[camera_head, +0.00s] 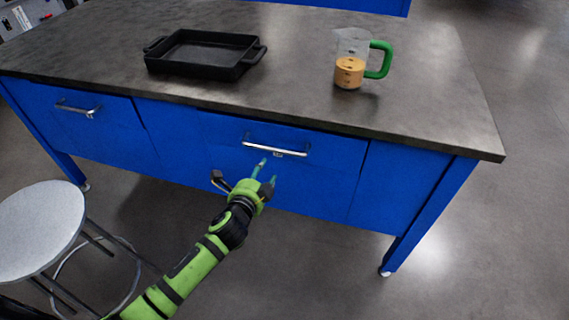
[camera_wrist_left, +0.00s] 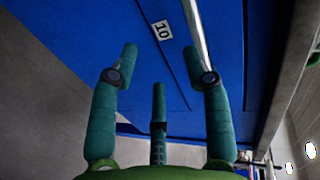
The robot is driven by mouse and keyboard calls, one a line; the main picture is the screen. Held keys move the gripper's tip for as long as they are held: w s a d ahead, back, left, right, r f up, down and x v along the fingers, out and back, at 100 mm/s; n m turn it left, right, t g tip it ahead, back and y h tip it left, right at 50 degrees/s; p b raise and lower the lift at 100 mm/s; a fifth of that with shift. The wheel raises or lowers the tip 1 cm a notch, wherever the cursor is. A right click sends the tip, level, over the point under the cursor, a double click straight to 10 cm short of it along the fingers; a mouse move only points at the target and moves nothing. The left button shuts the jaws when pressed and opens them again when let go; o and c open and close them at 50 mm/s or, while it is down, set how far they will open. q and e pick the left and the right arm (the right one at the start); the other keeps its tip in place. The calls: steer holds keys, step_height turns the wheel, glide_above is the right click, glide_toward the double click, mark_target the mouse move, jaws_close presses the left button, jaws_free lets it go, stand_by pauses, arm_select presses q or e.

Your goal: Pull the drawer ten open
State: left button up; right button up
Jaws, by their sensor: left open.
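Drawer ten (camera_head: 325,160) is a blue front under the dark tabletop and looks shut. Its silver bar handle (camera_head: 276,149) runs along its upper part. In the left wrist view the white label "10" (camera_wrist_left: 162,30) is beside the handle (camera_wrist_left: 196,30). My left gripper (camera_head: 267,171) is open and empty, just below the handle, with its fingers pointing at the drawer front. In the left wrist view its teal fingers (camera_wrist_left: 160,62) are spread, and the right one overlaps the handle's line. Whether it touches the handle I cannot tell. My right gripper is not in view.
On the tabletop (camera_head: 270,95) stand a black baking tray (camera_head: 196,72) and a measuring jug (camera_head: 350,72) with orange contents and a green handle. Another handled drawer (camera_head: 70,122) is at the left. A round stool (camera_head: 35,230) stands at lower left. The floor at right is clear.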

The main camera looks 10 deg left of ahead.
mark_target(273, 151)
arm_select(q)
steer(key=shift+m+t, duration=0.4)
steer(key=shift+t, duration=0.1)
steer(key=w, duration=0.2)
steer(key=w+r, duration=0.1)
steer(key=w, duration=0.1)
steer(key=w+d+r+b, duration=0.1)
steer(key=w, duration=0.2)
steer(key=shift+w, duration=0.3)
jaws_close()
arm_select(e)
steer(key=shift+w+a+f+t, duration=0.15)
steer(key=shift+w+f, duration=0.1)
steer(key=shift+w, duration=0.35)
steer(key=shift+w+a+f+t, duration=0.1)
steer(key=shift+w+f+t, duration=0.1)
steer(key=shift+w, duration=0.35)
